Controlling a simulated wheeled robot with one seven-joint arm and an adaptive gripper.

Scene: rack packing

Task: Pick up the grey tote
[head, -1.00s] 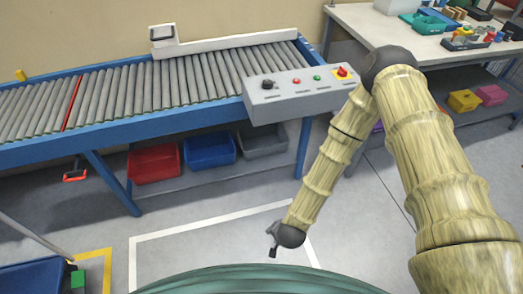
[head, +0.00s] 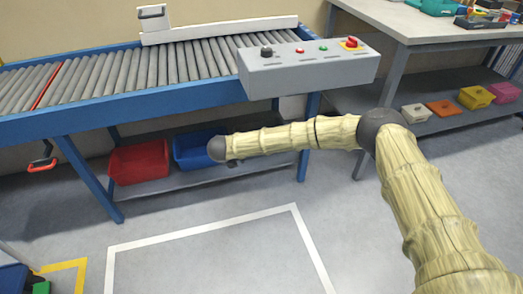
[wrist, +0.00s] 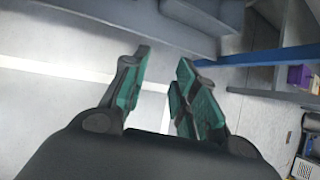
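The grey tote is hidden behind my forearm in the head view, on the shelf under the conveyor. In the wrist view a blue-grey box that looks like the grey tote (wrist: 205,14) is at the top, beyond the fingertips. My gripper (wrist: 164,58) shows there with its two teal fingers apart and nothing between them. It is short of the box and not touching it. In the head view the gripper is mostly hidden at the end of my arm, in front of the blue tote.
The red tote (head: 139,163) and blue tote (head: 189,152) stand on the low shelf (head: 165,185). The conveyor's blue frame (head: 130,108) and control box (head: 305,70) are above. A blue leg (wrist: 270,55) stands right of the box in the wrist view. The floor in front is clear.

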